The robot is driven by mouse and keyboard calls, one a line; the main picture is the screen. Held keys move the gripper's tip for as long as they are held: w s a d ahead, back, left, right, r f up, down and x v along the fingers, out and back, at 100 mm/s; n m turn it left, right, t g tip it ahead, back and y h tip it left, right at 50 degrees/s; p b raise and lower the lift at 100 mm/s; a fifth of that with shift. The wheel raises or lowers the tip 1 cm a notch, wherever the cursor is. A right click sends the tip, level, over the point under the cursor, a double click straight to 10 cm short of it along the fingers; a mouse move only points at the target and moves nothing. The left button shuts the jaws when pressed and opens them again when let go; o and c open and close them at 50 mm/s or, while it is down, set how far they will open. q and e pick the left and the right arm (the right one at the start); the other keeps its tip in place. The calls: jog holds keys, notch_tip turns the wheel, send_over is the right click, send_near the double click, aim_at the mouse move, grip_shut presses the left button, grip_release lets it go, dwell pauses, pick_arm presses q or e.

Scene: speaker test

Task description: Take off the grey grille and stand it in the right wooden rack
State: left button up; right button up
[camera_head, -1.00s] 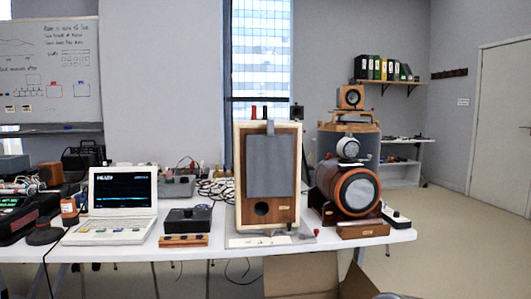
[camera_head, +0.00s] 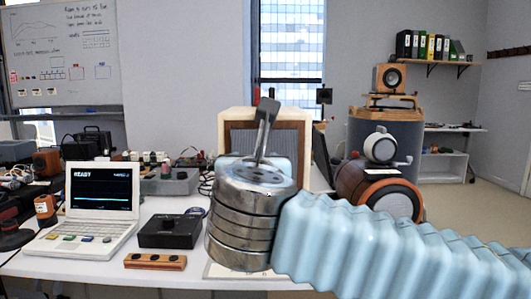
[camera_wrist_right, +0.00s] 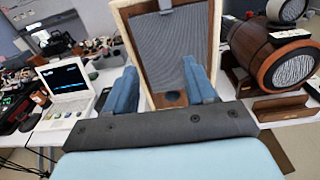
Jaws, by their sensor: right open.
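The grey grille (camera_wrist_right: 172,45) covers the front of the upright wooden speaker cabinet (camera_wrist_right: 212,45). In the head view the grille (camera_head: 241,141) is mostly hidden behind my right wrist. My right gripper (camera_wrist_right: 160,72) is open and empty. Its blue fingers point at the cabinet, one towards each side of the grille's lower part, and I see no grip on it. A low wooden rack (camera_wrist_right: 282,107) with a label stands right of the cabinet; in the head view my arm hides it. My left gripper is not in view.
A large wooden drum-shaped speaker (camera_head: 386,193) stands right of the cabinet, close to the rack. A laptop-like terminal (camera_head: 95,200), a black box (camera_head: 170,230) and a small wooden block (camera_head: 155,261) are on the white table at left.

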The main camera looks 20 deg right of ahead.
jog(key=w+d+r+p, duration=0.1)
jog(key=w+d, duration=0.4)
jog(key=w, duration=0.7)
jog(key=shift+w+r+t+h+p, duration=0.15)
jog(key=shift+r+t+h+p, duration=0.25)
jog(key=shift+r, duration=0.4)
grip_shut()
jog(key=shift+r+p, duration=0.6)
jog(key=shift+s, duration=0.2)
dwell(0.5)
jog(key=b+v, duration=0.1)
jog(key=v, duration=0.5)
jog(key=shift+s, duration=0.3)
dwell(0.9)
